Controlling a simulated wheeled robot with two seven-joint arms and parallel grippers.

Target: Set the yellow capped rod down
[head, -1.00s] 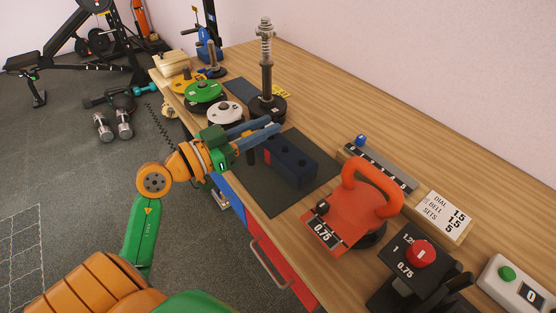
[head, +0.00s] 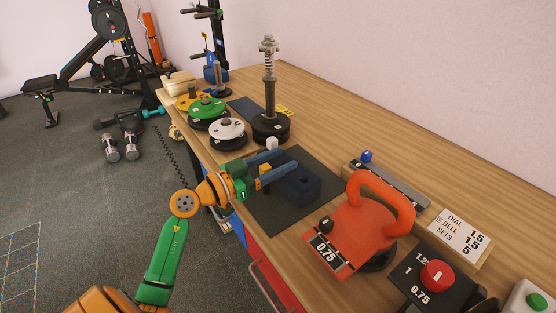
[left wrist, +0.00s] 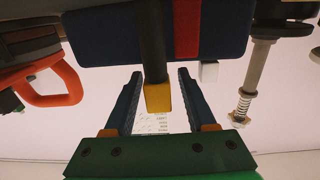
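The yellow capped rod (left wrist: 158,95) is dark with a yellow end cap. In the left wrist view it stands out from a dark blue block (left wrist: 95,32) with a red stripe, and I cannot tell how deep it sits. My left gripper (left wrist: 158,100) is open, with a finger on each side of the rod and a gap to both. In the head view the left gripper (head: 278,164) is at the block (head: 302,188) on the dark mat (head: 262,210), partly hiding it; a bit of yellow (head: 264,169) shows between the fingers. My right gripper is not in view.
A white cube (head: 272,143) is just beyond the fingers. A spring post (head: 269,80) on dark plates and stacked green (head: 207,107) and white (head: 227,128) plates stand further back. An orange kettlebell (head: 365,220) stands at the right. The mat's front part is clear.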

